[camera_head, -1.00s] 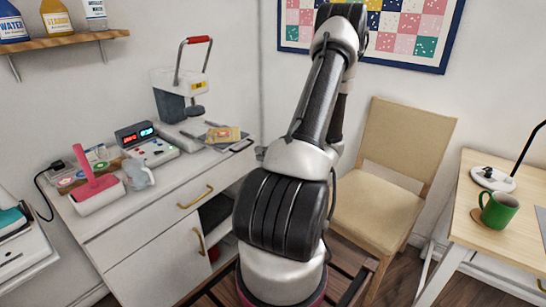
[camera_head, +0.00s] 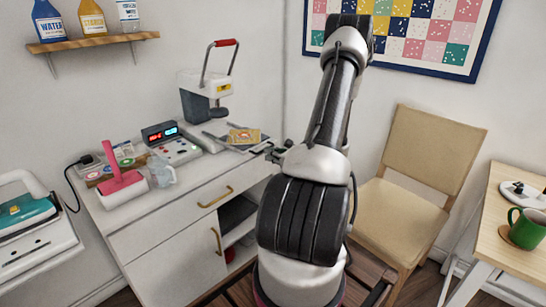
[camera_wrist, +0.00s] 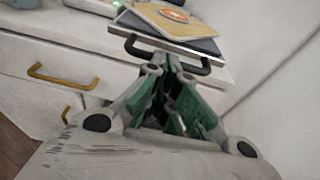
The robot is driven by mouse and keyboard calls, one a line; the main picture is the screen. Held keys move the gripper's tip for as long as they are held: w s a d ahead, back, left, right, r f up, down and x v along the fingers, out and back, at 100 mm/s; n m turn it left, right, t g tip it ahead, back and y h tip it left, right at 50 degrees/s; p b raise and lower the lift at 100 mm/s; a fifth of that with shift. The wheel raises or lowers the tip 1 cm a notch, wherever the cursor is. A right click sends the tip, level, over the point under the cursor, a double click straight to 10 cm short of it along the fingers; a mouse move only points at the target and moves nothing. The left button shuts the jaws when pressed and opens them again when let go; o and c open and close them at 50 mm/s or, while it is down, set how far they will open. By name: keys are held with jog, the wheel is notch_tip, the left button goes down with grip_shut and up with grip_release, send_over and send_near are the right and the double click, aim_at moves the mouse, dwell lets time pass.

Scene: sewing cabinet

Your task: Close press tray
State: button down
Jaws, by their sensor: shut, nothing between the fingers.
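The press (camera_head: 196,104) stands at the back of the white cabinet, with a red-handled lever raised. Its flat tray (camera_head: 217,135) sticks out toward the cabinet's right edge and carries a yellow patch (camera_head: 245,136). In the wrist view the tray (camera_wrist: 205,45) shows its dark handle (camera_wrist: 140,50) on the near edge, with the patch (camera_wrist: 160,18) on top. My gripper (camera_wrist: 169,68) is shut and empty, its green-padded fingers pointing at the handle side. Whether the fingertips touch the handle I cannot tell. In the head view my arm hides most of the gripper.
A control box (camera_head: 174,144) with lit displays, a pink-handled tool (camera_head: 118,168) and a clear jug (camera_head: 161,172) share the cabinet top. An open shelf (camera_head: 238,212) lies below. A wooden chair (camera_head: 430,150) and a table with a green mug (camera_head: 527,228) stand right.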

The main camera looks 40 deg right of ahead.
jog(key=r+x, duration=0.1)
jog(key=x, duration=0.4)
jog(key=r+x, duration=0.1)
jog(key=x, duration=0.4)
jog(key=r+x, duration=0.1)
jog(key=x, duration=0.4)
jog(key=shift+w, duration=0.75)
jog(key=shift+w+r, duration=0.1)
jog(key=shift+w, duration=0.05)
